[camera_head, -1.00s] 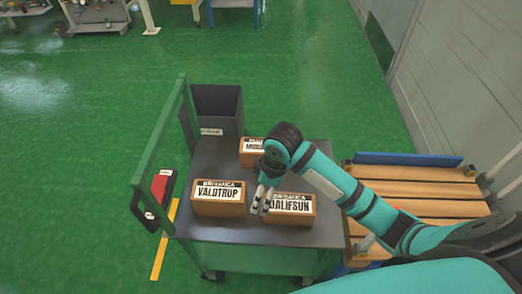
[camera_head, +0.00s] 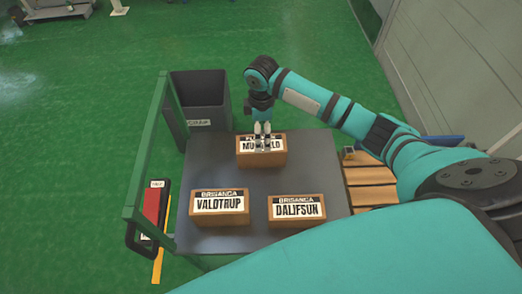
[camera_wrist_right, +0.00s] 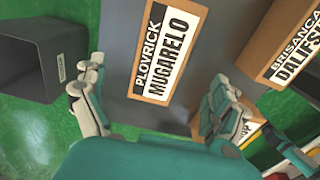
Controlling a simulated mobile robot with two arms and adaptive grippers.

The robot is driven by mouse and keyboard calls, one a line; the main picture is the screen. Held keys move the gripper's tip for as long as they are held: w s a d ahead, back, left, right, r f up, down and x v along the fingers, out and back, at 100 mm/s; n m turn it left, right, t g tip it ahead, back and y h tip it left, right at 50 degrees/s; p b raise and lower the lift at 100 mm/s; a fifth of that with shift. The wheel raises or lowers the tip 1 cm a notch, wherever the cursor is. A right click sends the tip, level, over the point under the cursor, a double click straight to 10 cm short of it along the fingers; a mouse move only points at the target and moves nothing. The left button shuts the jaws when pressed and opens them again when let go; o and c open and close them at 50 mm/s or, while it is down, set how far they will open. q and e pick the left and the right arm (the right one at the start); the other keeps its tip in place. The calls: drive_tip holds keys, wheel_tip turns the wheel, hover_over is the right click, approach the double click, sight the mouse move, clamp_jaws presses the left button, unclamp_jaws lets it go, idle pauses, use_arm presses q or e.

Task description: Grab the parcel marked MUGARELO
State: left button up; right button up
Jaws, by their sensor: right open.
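The MUGARELO parcel (camera_head: 249,160) is a brown box with a white label, at the far side of the cart's dark top. In the right wrist view the parcel (camera_wrist_right: 172,45) lies between my spread fingers, with its PLOVRICK MUGARELO label readable. My right gripper (camera_head: 262,146) is open over the parcel, its fingers covering part of the label in the head view. In the right wrist view the gripper (camera_wrist_right: 158,75) has gaps between both fingers and the box; contact is not visible. My left gripper is not in view.
The VALDTRUP parcel (camera_head: 219,207) and DALIFSUN parcel (camera_head: 297,210) stand on the cart top (camera_head: 205,160), nearer me. A green rail (camera_head: 152,150) edges the cart's left side. A grey bin (camera_head: 203,110) stands beyond it. A wooden slatted pallet (camera_head: 370,177) lies right.

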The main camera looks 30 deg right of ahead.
sight(247, 158)
wheel_tip(247, 158, down, 3)
drive_tip(key=shift+r, duration=0.2)
drive_tip(key=shift+f, duration=0.35)
wheel_tip(247, 158, down, 4)
drive_tip(key=shift+r, duration=0.2)
drive_tip(key=shift+f, duration=0.45)
drive_tip(key=c, duration=1.1)
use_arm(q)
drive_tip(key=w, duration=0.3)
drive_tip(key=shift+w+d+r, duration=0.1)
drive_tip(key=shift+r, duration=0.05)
use_arm(e)
drive_tip(key=shift+r, duration=0.1)
drive_tip(key=c, duration=0.6)
